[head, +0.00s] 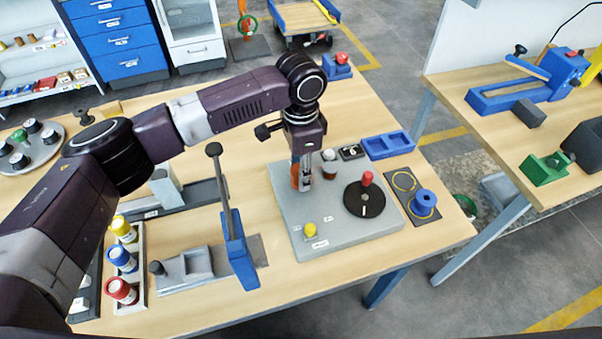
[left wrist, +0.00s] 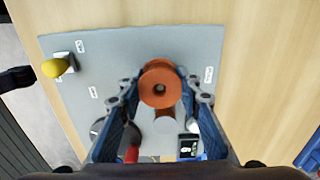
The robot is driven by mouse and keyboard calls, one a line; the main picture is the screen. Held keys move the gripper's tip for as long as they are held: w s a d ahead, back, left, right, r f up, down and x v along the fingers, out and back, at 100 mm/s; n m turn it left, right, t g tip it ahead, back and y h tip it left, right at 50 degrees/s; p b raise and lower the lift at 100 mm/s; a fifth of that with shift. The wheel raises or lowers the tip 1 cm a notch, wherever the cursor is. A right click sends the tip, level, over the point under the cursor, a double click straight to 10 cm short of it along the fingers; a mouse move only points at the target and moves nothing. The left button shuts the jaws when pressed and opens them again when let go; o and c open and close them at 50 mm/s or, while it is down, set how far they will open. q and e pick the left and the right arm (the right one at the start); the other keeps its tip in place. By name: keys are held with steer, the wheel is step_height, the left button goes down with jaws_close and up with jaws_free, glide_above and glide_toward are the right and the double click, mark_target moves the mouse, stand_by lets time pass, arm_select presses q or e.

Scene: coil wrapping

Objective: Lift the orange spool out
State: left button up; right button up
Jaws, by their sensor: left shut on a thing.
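My left gripper (head: 304,182) reaches down over the left part of the grey winding base (head: 290,225) and is shut on the orange spool (head: 294,174). The fingers partly hide the spool in the head view. In the left wrist view, the round flange and centre hole of the spool (left wrist: 160,84) show between the two blue-sided fingers (left wrist: 160,98). I cannot tell whether its lower end is clear of the base. My right gripper is not in view.
A mat (head: 402,181) with yellow rings holds a blue spool (head: 424,201). A blue tray (head: 388,146) lies behind.

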arm_select(q)
steer(key=shift+r, duration=0.15)
step_height(320, 180, up, 20)
steer(key=b, duration=0.2)
steer(key=shift+b, duration=0.4)
steer(key=shift+f, duration=0.2)
